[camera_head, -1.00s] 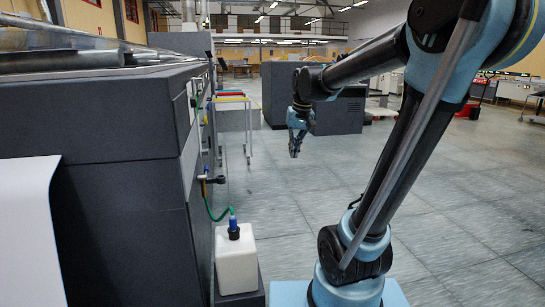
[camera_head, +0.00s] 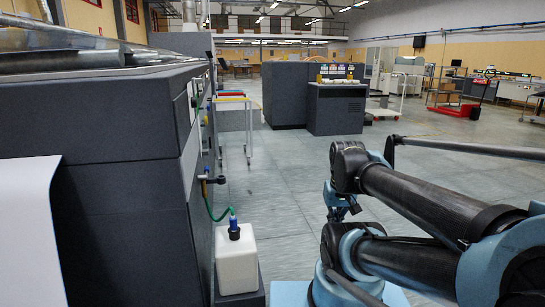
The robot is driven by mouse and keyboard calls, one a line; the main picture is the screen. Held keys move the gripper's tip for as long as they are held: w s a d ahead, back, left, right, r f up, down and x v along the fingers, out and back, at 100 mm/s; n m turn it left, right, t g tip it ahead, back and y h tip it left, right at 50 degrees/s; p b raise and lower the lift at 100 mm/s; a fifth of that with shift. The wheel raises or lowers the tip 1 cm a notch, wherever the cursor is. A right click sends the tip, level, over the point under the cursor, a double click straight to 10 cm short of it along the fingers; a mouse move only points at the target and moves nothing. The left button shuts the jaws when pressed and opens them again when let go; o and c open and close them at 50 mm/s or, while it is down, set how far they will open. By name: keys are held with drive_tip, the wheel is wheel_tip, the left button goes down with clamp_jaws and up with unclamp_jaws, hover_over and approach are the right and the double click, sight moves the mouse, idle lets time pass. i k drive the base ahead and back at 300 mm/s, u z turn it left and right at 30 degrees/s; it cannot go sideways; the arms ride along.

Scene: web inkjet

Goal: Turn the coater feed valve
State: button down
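The side of the dark grey machine (camera_head: 125,130) fills the left. What appears to be the coater feed valve, with a black handle (camera_head: 216,180), sticks out from that side, above a green hose (camera_head: 219,215). My gripper (camera_head: 342,207) is folded low, close to my own arm links, right of the jug and well apart from the valve. Arm links partly cover it, and its fingers are too small and hidden to show whether they are open.
The jug stands on a dark block (camera_head: 239,299) beside the machine. A white-legged stand (camera_head: 247,135) is farther along the machine's side. Dark cabinets (camera_head: 335,108) stand at the back. The tiled floor (camera_head: 285,190) between is clear.

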sight(194, 104)
drive_tip(key=u, duration=1.2)
drive_tip(key=k, duration=1.3)
drive_tip(key=i, duration=1.75)
drive_tip(key=z, duration=0.75)
